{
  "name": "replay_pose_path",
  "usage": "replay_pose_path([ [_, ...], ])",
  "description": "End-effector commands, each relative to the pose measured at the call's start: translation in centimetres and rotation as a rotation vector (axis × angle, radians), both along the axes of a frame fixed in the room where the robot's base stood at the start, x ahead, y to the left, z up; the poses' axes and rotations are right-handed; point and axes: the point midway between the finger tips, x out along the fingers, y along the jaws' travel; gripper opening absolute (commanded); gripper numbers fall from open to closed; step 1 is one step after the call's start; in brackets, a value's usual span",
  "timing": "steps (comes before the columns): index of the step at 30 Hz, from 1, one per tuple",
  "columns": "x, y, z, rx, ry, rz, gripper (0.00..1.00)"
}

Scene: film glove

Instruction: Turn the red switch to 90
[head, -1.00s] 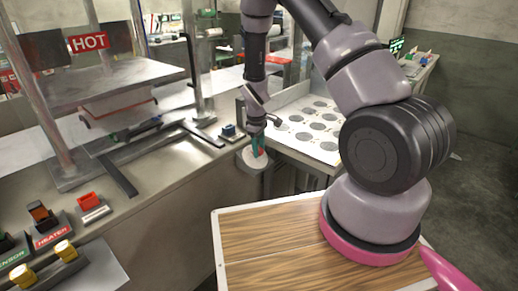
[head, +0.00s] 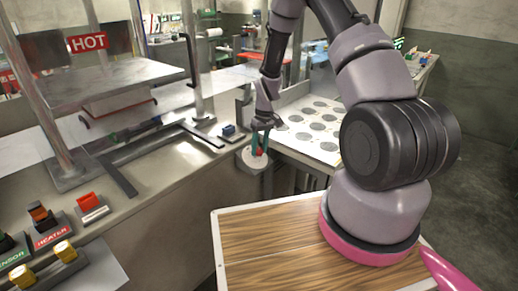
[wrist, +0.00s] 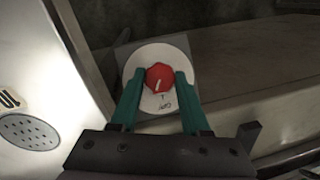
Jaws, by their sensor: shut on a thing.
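The red switch (wrist: 159,78) is a red knob with a white pointer line, set on a round white dial (wrist: 182,51). In the wrist view the line slants slightly, its lower end near a small mark and handwriting on the dial that I cannot read surely. My gripper (wrist: 157,80) has green fingers, one on each side of the knob, and is shut on it. In the head view the gripper (head: 259,149) reaches down to the dial (head: 254,163) on the side of the metal counter. The knob (head: 259,152) shows only partly between the fingers.
A metal counter (head: 165,170) runs along the left, with a press marked HOT (head: 88,41) and red and yellow switches at the near left. A white panel with grey discs (head: 318,107) lies right of the dial. A wooden board (head: 270,250) is in front.

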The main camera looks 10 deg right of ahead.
Motion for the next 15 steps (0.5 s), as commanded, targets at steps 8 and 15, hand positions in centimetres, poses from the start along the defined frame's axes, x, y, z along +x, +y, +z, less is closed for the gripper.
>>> replay_pose_path([
  [8,0.17,-0.36,-0.01,0.11,0.075,-0.233,0.0],
  [15,0.14,-0.56,-0.08,0.203,0.141,-0.431,0.0],
])
